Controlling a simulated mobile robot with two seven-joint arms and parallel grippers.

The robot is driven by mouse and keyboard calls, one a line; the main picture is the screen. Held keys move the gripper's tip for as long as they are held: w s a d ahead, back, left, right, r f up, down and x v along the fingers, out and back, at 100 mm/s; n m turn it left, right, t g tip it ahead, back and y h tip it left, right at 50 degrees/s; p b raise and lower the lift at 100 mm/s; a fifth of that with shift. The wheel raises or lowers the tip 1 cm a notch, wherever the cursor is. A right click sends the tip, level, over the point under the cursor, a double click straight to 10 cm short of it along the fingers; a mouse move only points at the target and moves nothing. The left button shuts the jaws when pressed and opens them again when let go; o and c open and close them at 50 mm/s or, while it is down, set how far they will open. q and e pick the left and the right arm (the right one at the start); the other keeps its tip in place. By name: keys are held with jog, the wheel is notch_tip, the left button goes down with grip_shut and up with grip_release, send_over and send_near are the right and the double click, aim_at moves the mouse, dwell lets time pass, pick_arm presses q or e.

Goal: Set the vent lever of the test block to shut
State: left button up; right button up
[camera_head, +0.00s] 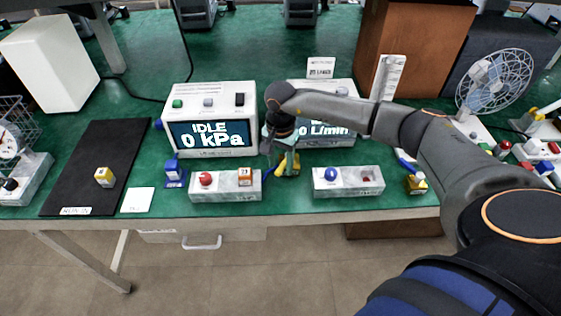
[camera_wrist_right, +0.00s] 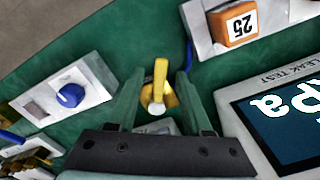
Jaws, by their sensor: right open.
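Two grey blocks lie along the table's front. The left block (camera_head: 225,187) carries a red knob (camera_head: 205,179) and an orange numbered cube (camera_head: 245,176). The right block (camera_head: 347,188) carries a blue knob (camera_head: 331,174) and a small red part in a recess. A yellow piece with an upright arm (camera_wrist_right: 160,80) stands between the blocks. I cannot tell which part is the vent lever or how it is set. My right gripper (camera_wrist_right: 158,95) is open, its fingers either side of the yellow piece; in the head view it (camera_head: 287,160) partly hides that piece. My left gripper is out of view.
Behind stand a tester reading IDLE 0 kPa (camera_head: 211,134) and a second display (camera_head: 327,131), partly behind my right arm. A black mat (camera_head: 95,165) with a yellow canister (camera_head: 105,177) lies left. A fan (camera_head: 497,80) stands right.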

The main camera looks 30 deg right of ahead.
grip_shut()
dwell(0.4)
dwell(1.1)
